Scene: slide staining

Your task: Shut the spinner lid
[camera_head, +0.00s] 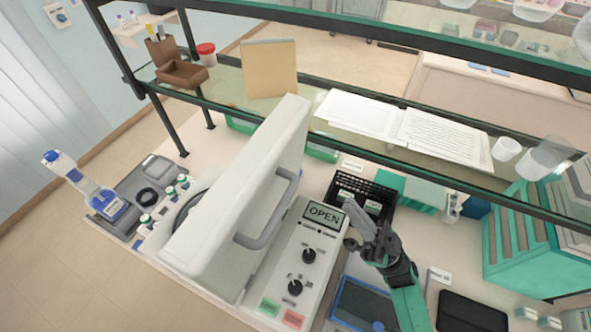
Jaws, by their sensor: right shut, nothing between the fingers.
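The spinner lid (240,183) is a large white slab with a grey handle (272,222) on its right face. It stands raised and tilted over the spinner. The spinner's control panel (305,262) is to the right of the lid, with a screen (324,214) reading OPEN, two black knobs, and green and red buttons. My right gripper (353,218) is shut and empty. It is over the right edge of the panel near the screen, apart from the lid and its handle. The spinner's bowl is mostly hidden behind the lid. My left gripper is not visible.
A glass shelf with papers (402,125) and a tan folder (270,68) runs behind the spinner. A black basket (359,193) stands close to my right gripper. A green rack (535,240) is at the right. A squeeze bottle (85,187) stands at the left.

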